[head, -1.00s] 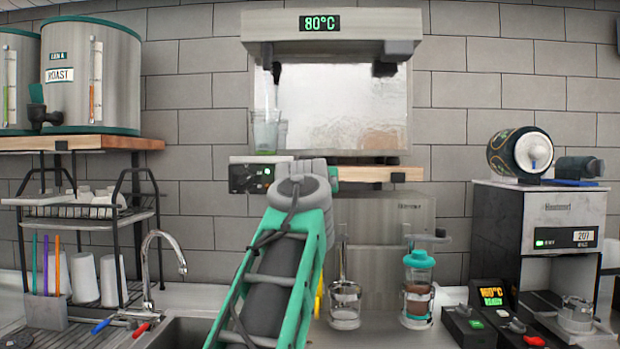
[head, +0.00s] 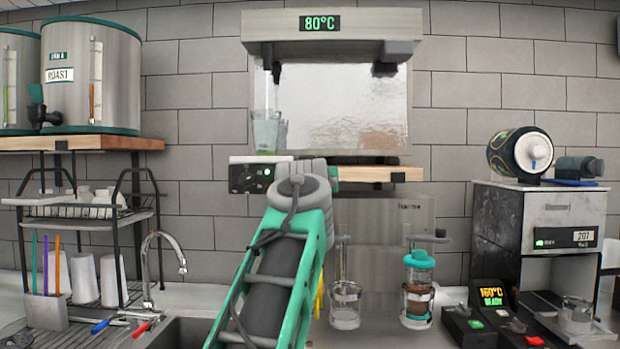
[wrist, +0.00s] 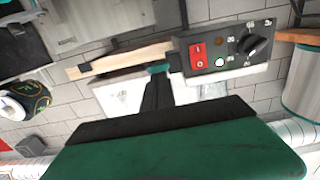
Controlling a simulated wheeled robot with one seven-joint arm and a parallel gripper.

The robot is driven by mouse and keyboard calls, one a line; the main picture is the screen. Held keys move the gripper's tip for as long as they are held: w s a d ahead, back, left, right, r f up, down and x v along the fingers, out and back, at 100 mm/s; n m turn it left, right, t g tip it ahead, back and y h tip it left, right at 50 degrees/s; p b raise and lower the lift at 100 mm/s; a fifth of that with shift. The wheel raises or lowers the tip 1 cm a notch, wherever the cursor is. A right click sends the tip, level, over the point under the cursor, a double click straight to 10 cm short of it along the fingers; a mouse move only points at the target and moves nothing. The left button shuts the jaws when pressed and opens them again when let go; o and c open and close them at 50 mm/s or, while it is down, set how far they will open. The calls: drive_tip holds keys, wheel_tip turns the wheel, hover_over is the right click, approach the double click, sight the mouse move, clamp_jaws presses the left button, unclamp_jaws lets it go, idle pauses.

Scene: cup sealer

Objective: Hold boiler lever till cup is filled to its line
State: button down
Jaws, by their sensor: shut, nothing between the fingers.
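The boiler (head: 335,47) with a green 80°C display is on the wall at the top. A clear cup (head: 266,134) stands under its left dark spout (head: 276,70), with a pale streak above it. The cup holds pale liquid; its fill line is too small to make out. I cannot clearly pick out the lever. In the head view my arm hides my gripper. In the wrist view my gripper (wrist: 158,82) is shut, its dark fingers together near a teal piece (wrist: 158,68) by the wooden shelf edge. I cannot tell whether they touch.
A control box with a knob (head: 252,177) is left of my arm, below the cup; it also shows in the wrist view (wrist: 222,48). A wooden shelf (head: 372,174) is to its right. Steel urns (head: 92,75) stand left. A sealer machine (head: 540,235) stands right.

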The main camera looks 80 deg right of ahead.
idle(0.3)
drive_tip(key=s+a+r, duration=0.2)
drive_tip(key=a+r, duration=0.2)
drive_tip(key=a, duration=0.6)
drive_tip(key=shift+a, duration=0.3)
drive_tip(key=shift+s+r, duration=0.1)
drive_tip(key=shift+r, duration=0.05)
